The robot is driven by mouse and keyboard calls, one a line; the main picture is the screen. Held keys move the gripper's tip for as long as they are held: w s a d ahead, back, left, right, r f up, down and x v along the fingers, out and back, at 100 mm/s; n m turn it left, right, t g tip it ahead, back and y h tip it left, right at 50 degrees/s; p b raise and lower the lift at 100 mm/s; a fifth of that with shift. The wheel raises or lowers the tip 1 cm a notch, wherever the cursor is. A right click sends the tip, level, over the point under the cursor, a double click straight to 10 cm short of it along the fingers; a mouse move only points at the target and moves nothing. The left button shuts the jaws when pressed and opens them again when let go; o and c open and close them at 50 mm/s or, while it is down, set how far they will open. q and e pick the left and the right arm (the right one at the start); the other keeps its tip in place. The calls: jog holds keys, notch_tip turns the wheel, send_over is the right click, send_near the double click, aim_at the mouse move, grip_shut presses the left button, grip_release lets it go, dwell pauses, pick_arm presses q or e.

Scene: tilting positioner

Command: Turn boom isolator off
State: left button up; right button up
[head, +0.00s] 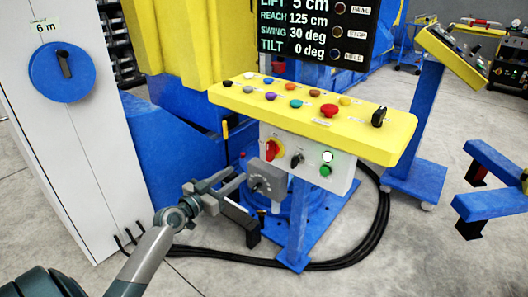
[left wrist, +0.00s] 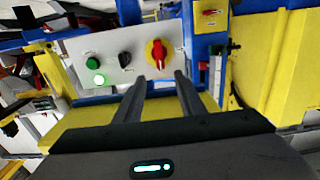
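A red rotary handle on a round yellow plate (head: 272,150) sits at the left end of the console's pale front panel (head: 342,180). Its handle stands roughly upright; its label is unreadable. It also shows in the left wrist view (left wrist: 157,53), just beyond my fingertips and in line with the gap. My left gripper (head: 250,207) is below and left of it in the head view. In the left wrist view my left gripper (left wrist: 162,76) is open, with nothing between the fingers. Contact with the handle cannot be seen. My right gripper is not in view.
A black knob (head: 297,159), a brightly lit lamp (head: 327,156) and a green button (head: 325,171) share the panel. The yellow console top (head: 233,93) overhangs it. A grey dial box (head: 265,180) is close to my gripper. Another small red switch (left wrist: 210,12) shows in the left wrist view.

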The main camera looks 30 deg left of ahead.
aim_at(268, 151)
pick_arm(q)
jog(key=shift+d+r, duration=0.1)
jog(key=shift+d, duration=0.05)
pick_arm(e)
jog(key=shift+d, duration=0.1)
pick_arm(q)
jog(key=shift+w, duration=0.1)
